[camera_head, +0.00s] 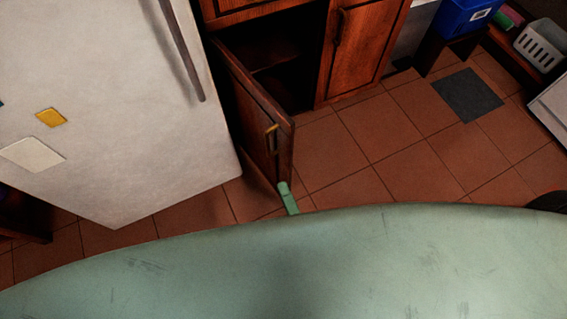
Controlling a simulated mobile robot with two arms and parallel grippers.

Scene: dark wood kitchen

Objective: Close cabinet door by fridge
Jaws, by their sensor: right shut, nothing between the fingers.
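The cabinet door (252,112) beside the white fridge (110,90) stands open, swung out towards me. Its handle (271,141) is on the face near the free edge. The dark cabinet interior (285,75) shows behind it. A small green end of my right gripper (284,188) shows just below the door's free lower corner. It is shut and empty. It appears very close to the door, but I cannot tell whether they touch. The rest of that arm is hidden behind my green body. My left gripper is not in view.
A closed cabinet door (355,45) is right of the opening. A blue bin (466,16) and a white basket (540,46) stand at the upper right. A dark grey mat (467,95) lies on the tiles. The tiled floor (400,150) right of the open door is clear.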

